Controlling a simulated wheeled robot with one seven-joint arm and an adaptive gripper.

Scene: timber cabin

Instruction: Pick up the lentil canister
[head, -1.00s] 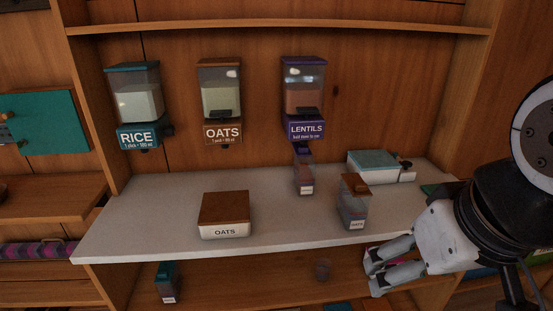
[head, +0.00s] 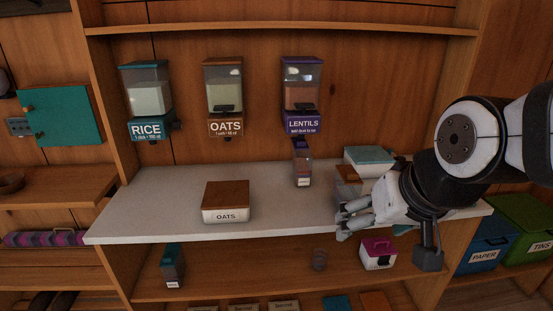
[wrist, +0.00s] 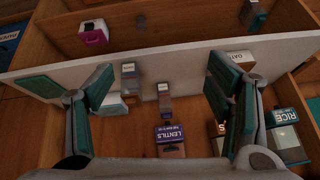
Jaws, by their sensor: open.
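A slim clear canister with a purple lid and reddish-brown contents (head: 302,168) stands on the pale counter (head: 150,205), directly under the purple LENTILS dispenser (head: 302,98). Its small label is unreadable. In the wrist view this canister (wrist: 164,98) shows upside down, beyond and between my spread fingers. My gripper (head: 343,219) is open and empty at the counter's front edge, right of and nearer than that canister. Its two fingers also show in the wrist view (wrist: 160,75). A brown-lidded canister (head: 347,182) stands just behind my gripper, partly hidden by it.
A brown-lidded OATS box (head: 226,203) sits left on the counter. A teal-lidded box (head: 368,160) is at the back right. OATS (head: 224,98) and RICE (head: 147,100) dispensers hang left. The lower shelf holds a magenta-lidded box (head: 378,254). Counter between OATS box and purple-lidded canister is clear.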

